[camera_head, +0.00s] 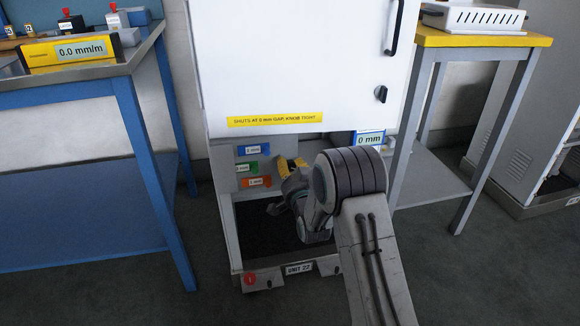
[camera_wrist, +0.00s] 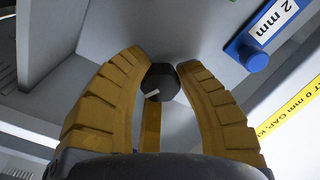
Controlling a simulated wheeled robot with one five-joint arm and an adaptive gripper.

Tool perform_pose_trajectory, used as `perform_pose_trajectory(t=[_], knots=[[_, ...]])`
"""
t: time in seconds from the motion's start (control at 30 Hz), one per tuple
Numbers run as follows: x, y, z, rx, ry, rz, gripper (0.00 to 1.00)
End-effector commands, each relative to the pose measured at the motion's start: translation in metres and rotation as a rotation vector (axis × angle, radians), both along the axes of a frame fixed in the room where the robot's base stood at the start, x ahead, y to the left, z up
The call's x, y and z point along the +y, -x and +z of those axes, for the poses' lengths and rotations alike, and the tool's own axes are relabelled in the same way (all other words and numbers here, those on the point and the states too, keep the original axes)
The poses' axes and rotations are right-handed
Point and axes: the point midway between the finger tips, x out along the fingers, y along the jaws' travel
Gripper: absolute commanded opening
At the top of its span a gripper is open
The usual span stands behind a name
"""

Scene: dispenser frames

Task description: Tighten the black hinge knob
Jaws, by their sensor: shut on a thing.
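My arm and gripper hide the knob in that view. The door carries a yellow label (camera_head: 275,120) reading "SHUTS AT 0 mm GAP, KNOB TIGHT".
Blue, green and orange tags (camera_head: 254,150) sit on the cabinet's inner back wall, left of my gripper. The blue "2 mm" tag (camera_wrist: 262,38) is close by in the wrist view. A blue bench (camera_head: 75,80) stands left, a yellow-topped table (camera_head: 470,38) right.

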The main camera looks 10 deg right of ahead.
Motion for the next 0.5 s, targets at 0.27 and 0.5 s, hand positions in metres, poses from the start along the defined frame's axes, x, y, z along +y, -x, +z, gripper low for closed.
perform_pose_trajectory(t=[0.27, 0.5], knots=[[0.0034, 0.0007, -0.0046, 0.015, -0.261, 0.005, 0.00], [0.0042, 0.0007, -0.0038, 0.015, -0.489, 0.005, 0.00]])
